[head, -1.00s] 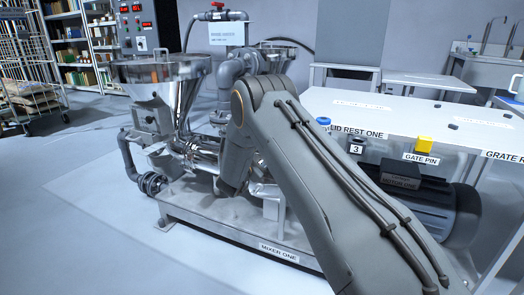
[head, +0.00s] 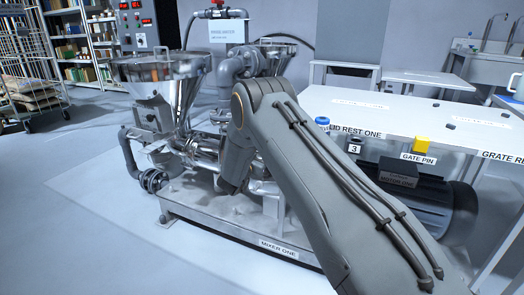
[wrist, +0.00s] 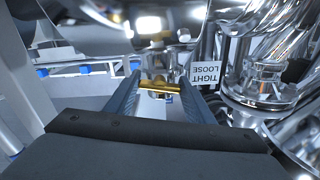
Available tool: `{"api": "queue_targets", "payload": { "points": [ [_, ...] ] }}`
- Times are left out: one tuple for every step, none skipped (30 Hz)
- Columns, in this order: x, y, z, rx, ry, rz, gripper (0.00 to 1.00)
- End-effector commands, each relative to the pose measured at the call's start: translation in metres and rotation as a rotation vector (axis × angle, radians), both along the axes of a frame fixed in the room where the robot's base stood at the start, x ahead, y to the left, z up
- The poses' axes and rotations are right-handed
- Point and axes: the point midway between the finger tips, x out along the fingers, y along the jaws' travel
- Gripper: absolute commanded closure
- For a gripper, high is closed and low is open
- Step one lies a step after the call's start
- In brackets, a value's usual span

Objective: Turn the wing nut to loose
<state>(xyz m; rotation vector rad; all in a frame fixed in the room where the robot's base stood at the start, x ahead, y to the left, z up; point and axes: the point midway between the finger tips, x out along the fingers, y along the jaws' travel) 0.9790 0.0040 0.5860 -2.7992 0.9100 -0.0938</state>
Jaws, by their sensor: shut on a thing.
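The brass-coloured wing nut (wrist: 160,87) sits between my gripper's two fingers in the wrist view, below a shiny steel body. My gripper (wrist: 158,90) is shut on it, with a finger at each end of the wings. The wings lie nearly level across the picture. A white label (wrist: 207,74) reading TIGHT and LOOSE, upside down, is just right of the right finger. In the head view my arm hides the gripper and the wing nut.
The steel hopper (head: 160,75) of the mixer stands left of my arm on a base plate labelled MIXER ONE (head: 279,248). Shiny pipes (wrist: 265,85) crowd the gripper's right side.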

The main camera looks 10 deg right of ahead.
Motion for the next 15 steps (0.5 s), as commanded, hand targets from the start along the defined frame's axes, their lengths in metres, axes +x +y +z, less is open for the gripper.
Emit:
{"api": "queue_targets", "payload": {
  "points": [
    [0.0008,0.0050,0.0002,-0.002,0.002,0.009,0.74],
    [0.0008,0.0050,0.0002,-0.002,0.002,0.009,0.74],
    [0.0008,0.0050,0.0001,-0.003,0.002,0.009,0.74],
    [0.0009,0.0051,0.0002,-0.003,0.002,0.009,0.74],
    [0.0009,0.0051,0.0002,-0.003,0.002,0.009,0.74],
    [0.0009,0.0051,0.0002,-0.002,0.002,0.009,0.74],
    [0.0009,0.0051,0.0002,-0.002,0.002,0.009,0.74],
    [0.0009,0.0051,0.0002,-0.002,0.002,0.009,0.74],
    [0.0009,0.0051,0.0002,-0.002,0.002,0.009,0.74],
    [0.0009,0.0051,0.0002,-0.002,0.002,0.009,0.74],
    [0.0009,0.0051,0.0002,-0.002,0.002,0.009,0.74],
    [0.0008,0.0050,0.0002,-0.002,0.002,0.009,0.45],
    [0.0008,0.0047,0.0002,-0.002,0.002,0.008,0.40],
    [0.0008,0.0039,0.0003,-0.003,0.001,0.007,0.35],
    [0.0006,0.0025,0.0002,-0.002,0.002,0.005,0.33]
  ]
}}
